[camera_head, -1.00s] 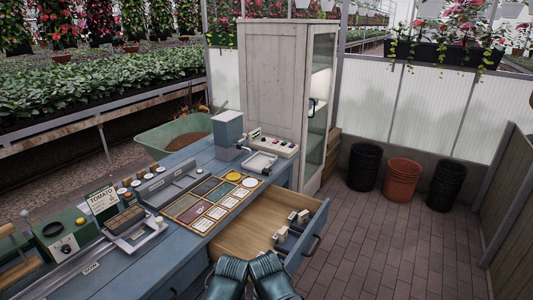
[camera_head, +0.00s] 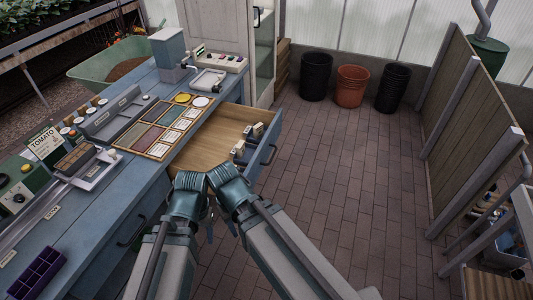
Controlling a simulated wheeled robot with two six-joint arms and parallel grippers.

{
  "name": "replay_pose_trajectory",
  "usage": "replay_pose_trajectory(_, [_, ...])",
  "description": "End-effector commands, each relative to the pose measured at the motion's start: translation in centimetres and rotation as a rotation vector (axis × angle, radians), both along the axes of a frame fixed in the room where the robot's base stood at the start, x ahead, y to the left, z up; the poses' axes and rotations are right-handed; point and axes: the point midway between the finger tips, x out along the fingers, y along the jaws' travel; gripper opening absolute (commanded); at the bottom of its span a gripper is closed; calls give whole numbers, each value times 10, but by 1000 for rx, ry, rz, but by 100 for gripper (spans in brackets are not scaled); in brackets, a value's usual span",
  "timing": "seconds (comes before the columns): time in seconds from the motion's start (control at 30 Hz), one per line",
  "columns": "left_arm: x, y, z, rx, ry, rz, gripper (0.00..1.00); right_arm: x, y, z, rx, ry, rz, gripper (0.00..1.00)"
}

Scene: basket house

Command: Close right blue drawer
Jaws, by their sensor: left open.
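The right blue drawer (camera_head: 268,153) stands pulled out from the blue workbench (camera_head: 150,195), its wooden inside (camera_head: 205,145) showing. Its front panel and dark handle face right. A few small dark and pale items (camera_head: 243,142) lie inside toward the front. My left gripper (camera_head: 189,180) and right gripper (camera_head: 222,172) are side by side at the near edge of the drawer, overlapping its near side in the picture. I cannot tell whether they touch it. The left gripper is open with nothing seen in it. The right gripper's fingers are too hidden to judge.
Seed packets in a tray (camera_head: 160,125) and devices cover the bench top. A second drawer with a dark handle (camera_head: 131,232) is shut. Black and orange pots (camera_head: 352,86) stand at the back. The brick floor (camera_head: 330,170) right of the drawer is clear. A wooden partition (camera_head: 465,140) stands right.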

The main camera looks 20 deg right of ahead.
Motion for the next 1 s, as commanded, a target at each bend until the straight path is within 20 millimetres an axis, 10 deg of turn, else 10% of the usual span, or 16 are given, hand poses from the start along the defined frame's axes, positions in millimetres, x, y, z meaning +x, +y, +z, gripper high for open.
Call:
replay_pose_trajectory(0.23, [0, 0, -50, 0, 0, -2, 61, 12, 0, -51, 137, 32, -84, 0])
replay_pose_trajectory(0.67, [1, 0, -197, 1, -2, -8, 61, 79, -15, -155, 738, 49, -408, 0])
replay_pose_trajectory(1.0, [1, 0, -310, 1, -3, -13, 61, 141, -86, -190, 1226, -75, -628, 0])
